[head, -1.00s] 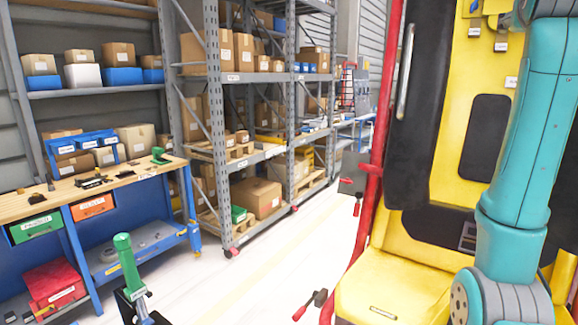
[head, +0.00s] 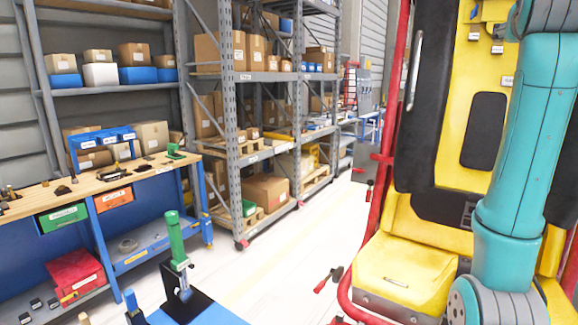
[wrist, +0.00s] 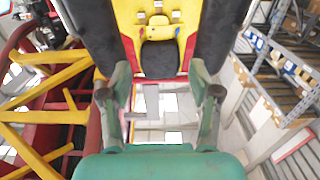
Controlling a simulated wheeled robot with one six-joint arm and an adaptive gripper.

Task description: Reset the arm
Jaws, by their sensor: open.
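My gripper (wrist: 160,108) shows in the wrist view with its two green fingers spread apart and nothing between them. It hangs in front of a yellow and red coaster seat (wrist: 158,40), whose black padding flanks it on both sides. In the head view my teal arm rises on the right, in front of the yellow seat (head: 405,272) with its red frame. My gripper is out of the head view.
A blue workbench (head: 120,182) with a green drawer (head: 62,218) and an orange drawer stands at the left. Metal shelving (head: 238,130) with cardboard boxes stands behind. A green-handled tool (head: 176,240) stands at lower centre. The white floor (head: 290,250) between is clear.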

